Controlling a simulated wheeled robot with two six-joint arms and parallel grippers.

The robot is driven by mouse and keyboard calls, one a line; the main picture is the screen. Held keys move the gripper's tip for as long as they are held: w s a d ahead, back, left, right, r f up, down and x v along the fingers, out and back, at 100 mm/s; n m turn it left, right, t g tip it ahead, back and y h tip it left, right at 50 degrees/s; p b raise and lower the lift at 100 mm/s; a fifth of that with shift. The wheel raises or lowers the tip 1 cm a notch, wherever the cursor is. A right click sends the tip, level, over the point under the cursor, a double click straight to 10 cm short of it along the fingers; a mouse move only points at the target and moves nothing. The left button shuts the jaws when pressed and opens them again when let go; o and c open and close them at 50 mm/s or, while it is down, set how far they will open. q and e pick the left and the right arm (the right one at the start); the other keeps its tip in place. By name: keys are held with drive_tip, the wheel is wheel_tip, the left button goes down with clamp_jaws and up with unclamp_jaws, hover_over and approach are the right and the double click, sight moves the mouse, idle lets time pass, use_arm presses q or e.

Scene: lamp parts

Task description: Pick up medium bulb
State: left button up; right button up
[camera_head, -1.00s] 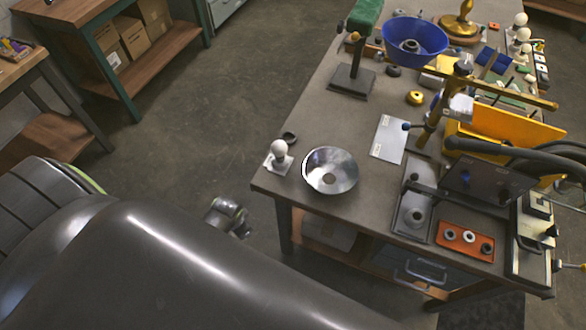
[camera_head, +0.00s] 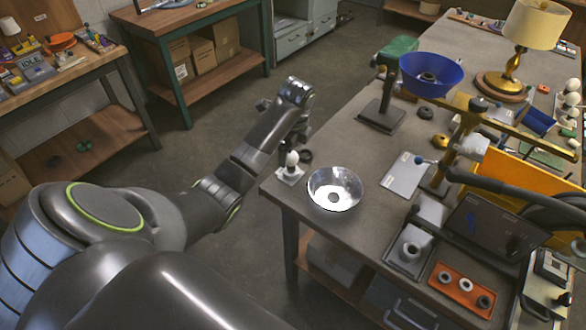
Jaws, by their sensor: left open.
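A white bulb (camera_head: 292,159) stands upright on a small white square base (camera_head: 290,175) at the table's near left corner. Several more white bulbs (camera_head: 572,85) stand at the far right of the table; which one is the medium bulb I cannot tell. My left arm reaches from the left to the table's corner. My left gripper (camera_head: 299,137) is open, small and dark, just above and behind the corner bulb, and its fingers are hard to make out. Whether they touch the bulb I cannot tell. My right gripper is not in view.
A shiny metal bowl-shaped shade (camera_head: 335,190) lies right of the corner bulb, with a small dark ring (camera_head: 305,156) close by. A blue shade (camera_head: 431,75), a stand (camera_head: 382,112) and an orange tray (camera_head: 461,290) are further right. Bare tabletop (camera_head: 350,140) lies between.

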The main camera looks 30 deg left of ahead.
use_arm(q)
wheel_tip(320, 180, up, 5)
drive_tip(key=m, duration=0.2)
hover_over(291, 160)
drive_tip(key=f+b, duration=0.4)
drive_tip(key=b, duration=0.1)
drive_tip(key=w+f+b, duration=0.1)
drive_tip(key=f+b, duration=0.2)
drive_tip(key=shift+a+f, duration=0.1)
drive_tip(key=shift+a, duration=0.1)
drive_tip(key=f, duration=0.3)
drive_tip(key=shift+w+a+f+g, duration=0.1)
drive_tip(key=shift+a+f+g, duration=0.1)
drive_tip(key=shift+f+g, duration=0.1)
drive_tip(key=f, duration=0.2)
drive_tip(key=f+p, duration=0.1)
drive_tip(key=f, duration=0.1)
drive_tip(key=shift+w+a+f, duration=0.2)
drive_tip(key=shift+f, duration=0.2)
drive_tip(key=shift+a+f, duration=0.1)
drive_tip(key=shift+f, duration=0.45)
drive_tip(key=c, duration=0.9)
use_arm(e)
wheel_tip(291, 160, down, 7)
